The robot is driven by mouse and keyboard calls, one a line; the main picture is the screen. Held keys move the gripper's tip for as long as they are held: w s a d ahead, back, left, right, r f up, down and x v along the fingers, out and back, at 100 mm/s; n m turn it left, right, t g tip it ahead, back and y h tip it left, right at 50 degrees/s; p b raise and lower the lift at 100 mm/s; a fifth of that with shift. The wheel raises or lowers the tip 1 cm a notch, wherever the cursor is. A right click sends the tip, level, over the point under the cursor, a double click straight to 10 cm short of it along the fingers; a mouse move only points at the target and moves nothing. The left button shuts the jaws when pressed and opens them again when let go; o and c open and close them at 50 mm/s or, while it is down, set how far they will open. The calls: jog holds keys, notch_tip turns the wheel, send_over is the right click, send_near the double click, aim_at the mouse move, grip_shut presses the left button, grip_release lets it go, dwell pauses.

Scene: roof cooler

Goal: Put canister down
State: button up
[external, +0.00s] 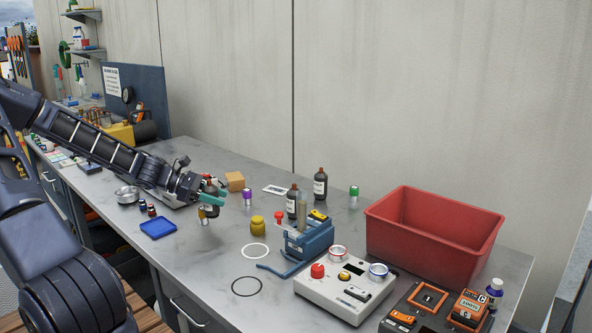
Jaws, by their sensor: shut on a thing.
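My gripper (208,203) hangs over the left middle of the grey bench, with its teal parts showing. It is shut on a small canister (203,216) with a yellowish top and a pale lower body. The canister looks roughly upright; I cannot tell whether its base touches the bench. Dark gripper parts partly hide it. A similar canister with a purple top (247,196) stands to the right of my gripper. One with a green top (353,197) stands farther right near the wall. A white ring (255,251) and a black ring (247,286) lie flat on the bench.
A blue tray (158,228) lies left of my gripper. A yellow jar (257,226), dark bottles (320,184) and a blue rack (305,245) stand to the right. A red bin (432,232) and a white device (343,292) fill the right side. Bench between blue tray and rings is clear.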

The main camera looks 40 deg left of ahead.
aim_at(216, 209)
jog(key=shift+f, duration=2.25)
jog(key=o, duration=1.2)
jog(key=shift+f, duration=0.1)
jog(key=shift+c, duration=0.2)
jog(key=shift+s+a+r, duration=0.15)
jog(key=shift+r, duration=0.05)
jog(key=v, duration=1)
jog(key=shift+s, duration=0.15)
jog(key=shift+s+a+r, duration=0.2)
jog(key=shift+a, duration=0.15)
jog(key=shift+c, duration=0.2)
jog(key=shift+s+a+r, duration=0.1)
jog(key=shift+s, duration=0.1)
jog(key=c, duration=0.5)
